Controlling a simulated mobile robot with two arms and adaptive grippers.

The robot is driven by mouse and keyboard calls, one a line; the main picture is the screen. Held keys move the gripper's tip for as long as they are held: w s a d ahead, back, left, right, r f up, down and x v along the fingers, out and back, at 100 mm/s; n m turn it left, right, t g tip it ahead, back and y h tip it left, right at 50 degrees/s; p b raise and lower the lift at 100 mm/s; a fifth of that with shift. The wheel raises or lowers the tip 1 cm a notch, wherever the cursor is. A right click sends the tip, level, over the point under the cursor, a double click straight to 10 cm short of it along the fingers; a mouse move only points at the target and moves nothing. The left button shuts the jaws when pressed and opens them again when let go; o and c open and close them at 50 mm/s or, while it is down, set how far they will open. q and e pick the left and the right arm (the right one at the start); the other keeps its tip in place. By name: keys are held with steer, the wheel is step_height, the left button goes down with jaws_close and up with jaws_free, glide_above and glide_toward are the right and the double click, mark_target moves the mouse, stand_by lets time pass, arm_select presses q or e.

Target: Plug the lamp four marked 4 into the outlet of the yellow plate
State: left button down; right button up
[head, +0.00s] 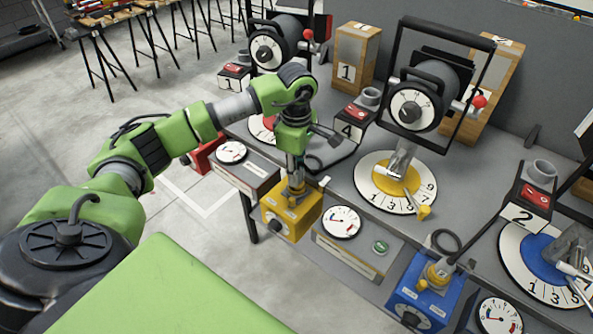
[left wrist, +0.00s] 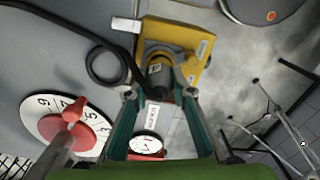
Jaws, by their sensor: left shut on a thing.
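The lamp marked 4 (head: 348,130) is a dark box with a red panel on the table, left of the middle dial. A black cable (left wrist: 104,66) loops toward the plug between my left fingers. My left gripper (head: 295,178) points down over the yellow plate (head: 292,212), a yellow block at the table's front edge. In the left wrist view my left gripper (left wrist: 160,94) is shut on the plug, right at the outlet of the yellow plate (left wrist: 190,42). The fingers partly hide the plug, so I cannot tell how deep it sits. My right gripper is not in view.
A blue block (head: 418,297) with a plug in its outlet stands to the right. A yellow-centred dial (head: 385,185) and a blue-centred dial (head: 540,262) lie on the table. The lamp marked 2 (head: 524,210) stands at the right. Open floor lies to the left.

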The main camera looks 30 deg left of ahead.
arm_select(q)
steer(key=shift+f+b, duration=0.4)
steer(key=shift+f, duration=0.1)
steer(key=c, duration=1.7)
jaws_free()
steer(key=shift+o, duration=0.4)
steer(key=shift+o, duration=1.3)
steer(key=shift+r+p, duration=1.55)
steer(key=shift+r, duration=0.95)
